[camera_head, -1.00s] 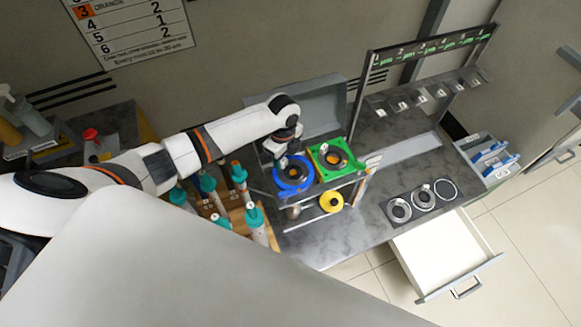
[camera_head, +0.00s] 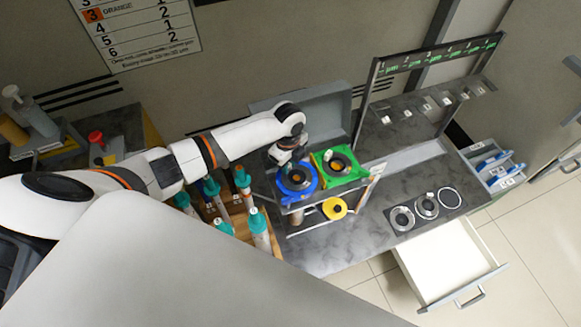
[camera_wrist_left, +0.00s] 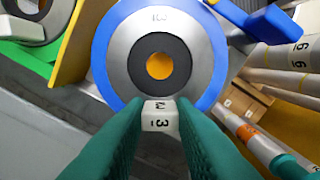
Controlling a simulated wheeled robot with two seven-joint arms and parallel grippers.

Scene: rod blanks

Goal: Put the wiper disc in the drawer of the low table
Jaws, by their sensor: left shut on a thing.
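A grey metal disc with a dark inner ring and an orange centre (camera_wrist_left: 120,58) sits in or just over a blue round holder (camera_wrist_left: 218,50); I cannot tell if it is lifted. My left gripper (camera_wrist_left: 160,130) is shut on the disc's white tab, marked 3. In the head view my left gripper (camera_head: 291,168) is at the blue holder (camera_head: 306,190). Which disc is the wiper disc is not readable. The low table (camera_head: 345,250) has a dark marbled top. Its white drawer (camera_head: 446,262) stands open at the front right and looks empty. My right gripper is not in view.
A green holder (camera_head: 352,178) with a disc adjoins the blue one; a yellow disc (camera_head: 334,208) is below. Grey discs (camera_head: 426,205) lie on a dark mat. Teal-capped bottles (camera_head: 259,222) stand left of the holders. A labelled rack (camera_head: 425,60) rises at the back.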

